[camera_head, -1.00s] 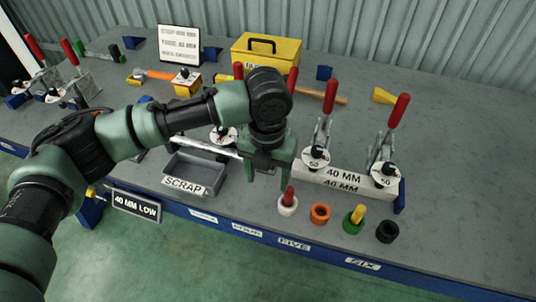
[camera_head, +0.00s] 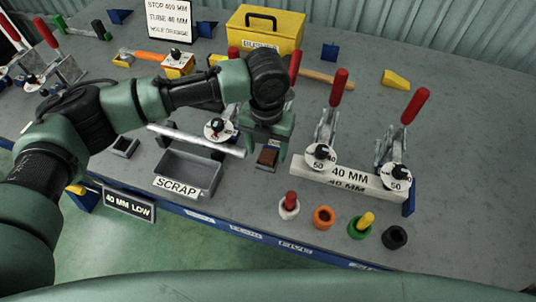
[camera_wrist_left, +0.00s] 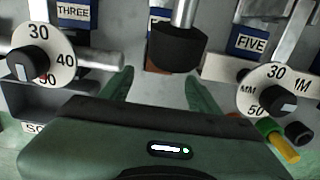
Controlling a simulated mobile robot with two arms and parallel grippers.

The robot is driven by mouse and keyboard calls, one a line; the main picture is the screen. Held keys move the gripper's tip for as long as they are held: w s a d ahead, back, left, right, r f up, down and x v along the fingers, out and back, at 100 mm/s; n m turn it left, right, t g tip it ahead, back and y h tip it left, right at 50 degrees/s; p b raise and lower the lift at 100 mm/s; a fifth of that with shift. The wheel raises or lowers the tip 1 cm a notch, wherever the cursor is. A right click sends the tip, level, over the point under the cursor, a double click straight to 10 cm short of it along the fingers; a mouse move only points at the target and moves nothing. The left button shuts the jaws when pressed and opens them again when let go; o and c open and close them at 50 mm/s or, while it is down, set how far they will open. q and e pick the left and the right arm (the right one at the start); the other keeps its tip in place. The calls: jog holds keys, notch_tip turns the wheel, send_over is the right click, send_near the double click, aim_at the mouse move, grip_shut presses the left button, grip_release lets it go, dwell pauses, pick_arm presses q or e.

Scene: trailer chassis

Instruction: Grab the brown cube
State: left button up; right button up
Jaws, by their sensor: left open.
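The brown cube (camera_head: 267,157) sits low on the grey bench in the head view, just below my left gripper (camera_head: 265,147). The gripper is open, with its green fingers pointing down on either side of the cube in that view. I cannot tell how far above the cube they are. In the left wrist view, the open fingers (camera_wrist_left: 158,82) frame a dark block with a brownish lower edge (camera_wrist_left: 175,69), under a metal rod. I cannot tell there whether this is the cube or a clamp tip. My right gripper is not in view.
A grey scrap tray (camera_head: 187,172) stands left of the gripper. Red-handled clamps (camera_head: 323,125) hold a 40 MM bar (camera_head: 345,178) at the right. Coloured cups, including an orange one (camera_head: 324,217), line the front edge. A yellow toolbox (camera_head: 265,28) stands behind.

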aim_at(266, 158)
pick_arm(q)
jog(key=f, duration=0.2)
jog(key=shift+w+f, duration=0.2)
jog(key=shift+f, duration=0.55)
grip_shut()
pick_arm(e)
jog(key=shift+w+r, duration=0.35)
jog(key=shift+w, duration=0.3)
